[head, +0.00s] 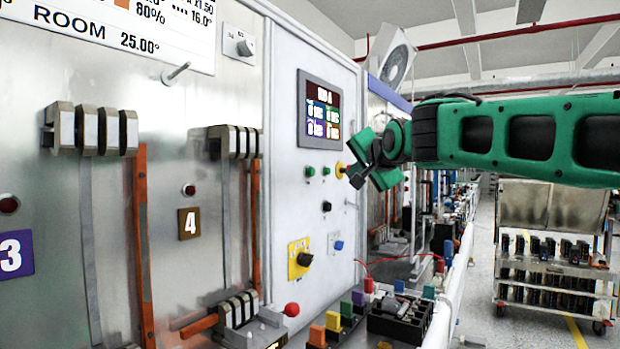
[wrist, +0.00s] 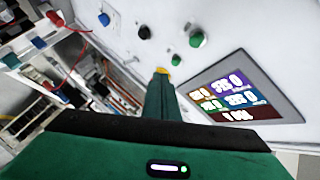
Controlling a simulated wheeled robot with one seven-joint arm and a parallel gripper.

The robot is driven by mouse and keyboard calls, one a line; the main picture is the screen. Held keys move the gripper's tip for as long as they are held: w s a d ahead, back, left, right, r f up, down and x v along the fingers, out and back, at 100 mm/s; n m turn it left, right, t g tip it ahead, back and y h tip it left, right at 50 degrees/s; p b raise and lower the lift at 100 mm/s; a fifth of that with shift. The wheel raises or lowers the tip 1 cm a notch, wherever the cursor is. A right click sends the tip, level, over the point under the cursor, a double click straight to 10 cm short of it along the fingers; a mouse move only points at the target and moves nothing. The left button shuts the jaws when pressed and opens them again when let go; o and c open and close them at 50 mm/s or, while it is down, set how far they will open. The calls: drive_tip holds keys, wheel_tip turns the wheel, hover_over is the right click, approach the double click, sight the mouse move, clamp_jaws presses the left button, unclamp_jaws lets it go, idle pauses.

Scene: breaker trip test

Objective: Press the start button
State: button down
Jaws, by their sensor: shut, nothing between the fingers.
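The white control panel (head: 310,235) carries two small green buttons, a left one (head: 310,171) and a right one (head: 326,171), in a row below its screen. No label shows which one is the start button. My gripper (head: 355,176) is shut and empty, at the right of this row. Its green fingers (wrist: 160,85) point at the panel and partly cover a yellow-collared button (head: 340,170). Its yellow edge shows at the fingertips in the wrist view (wrist: 162,70). Contact cannot be told.
The lit screen (head: 320,112) is just above the buttons. A black knob (head: 327,206), a yellow-plated rotary switch (head: 299,258) and a blue button (head: 339,245) sit lower. A bench with a breaker (head: 400,317) and coloured terminals is below. A cart (head: 553,265) stands at right.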

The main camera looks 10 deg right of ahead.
sight(311, 172)
drive_tip(key=w+a, duration=0.5)
drive_tip(key=shift+w+a, duration=0.4)
drive_tip(key=shift+a, duration=0.1)
idle(1.9)
drive_tip(key=shift+w+a, duration=0.2)
drive_tip(key=shift+w, duration=0.05)
drive_tip(key=shift+w+a, duration=0.35)
drive_tip(key=shift+a, duration=0.05)
idle(1.0)
drive_tip(key=shift+s, duration=0.1)
drive_tip(key=shift+s+d, duration=0.6)
drive_tip(key=shift+d, duration=0.05)
drive_tip(key=shift+d, duration=0.1)
